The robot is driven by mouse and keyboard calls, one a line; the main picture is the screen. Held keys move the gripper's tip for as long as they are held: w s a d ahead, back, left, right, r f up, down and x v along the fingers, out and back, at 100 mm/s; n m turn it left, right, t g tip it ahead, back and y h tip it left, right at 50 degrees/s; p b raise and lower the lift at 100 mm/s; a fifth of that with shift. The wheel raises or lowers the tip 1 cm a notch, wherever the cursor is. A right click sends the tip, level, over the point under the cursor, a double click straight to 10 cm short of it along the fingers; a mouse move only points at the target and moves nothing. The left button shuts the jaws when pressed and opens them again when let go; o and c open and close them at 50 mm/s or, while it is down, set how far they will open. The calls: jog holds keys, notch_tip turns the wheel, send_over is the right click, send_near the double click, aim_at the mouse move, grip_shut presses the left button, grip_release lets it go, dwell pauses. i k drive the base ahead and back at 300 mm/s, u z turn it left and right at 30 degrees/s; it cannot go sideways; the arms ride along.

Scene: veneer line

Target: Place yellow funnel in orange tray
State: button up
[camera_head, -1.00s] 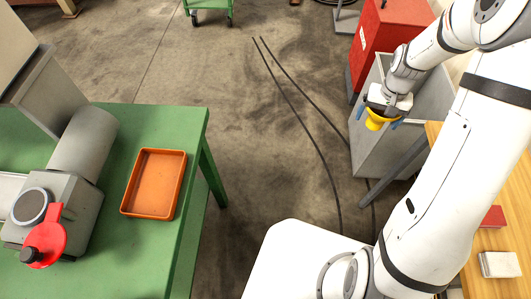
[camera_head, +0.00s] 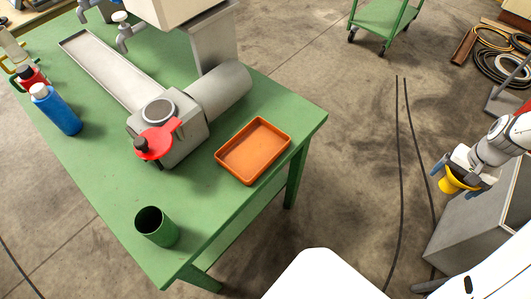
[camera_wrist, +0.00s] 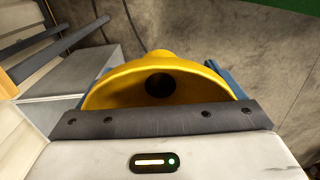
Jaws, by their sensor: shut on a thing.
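The yellow funnel (camera_head: 455,181) is held in my gripper (camera_head: 452,172) at the right side of the head view, above the floor beside a grey bin. In the wrist view the funnel (camera_wrist: 160,80) fills the middle, its wide mouth and dark hole facing the camera; blue finger parts show at its two sides. My gripper is shut on it. The orange tray (camera_head: 232,169) is a shallow rectangle lying on the green table (camera_head: 215,210), near its right edge, well to the left of my gripper. The tray looks empty.
A grey machine with a red cover (camera_head: 157,142) stands left of the tray. A green cup (camera_head: 155,227) stands at the near table edge. A blue bottle (camera_head: 55,110) stands at the left. Dark cables (camera_head: 403,170) cross the floor. A grey bin (camera_head: 470,225) stands under my gripper.

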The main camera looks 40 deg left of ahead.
aim_at(252, 151)
jog(key=z, duration=0.05)
jog(key=i, duration=1.05)
jog(key=u, duration=2.85)
jog(key=i, duration=0.3)
jog(key=u, duration=0.25)
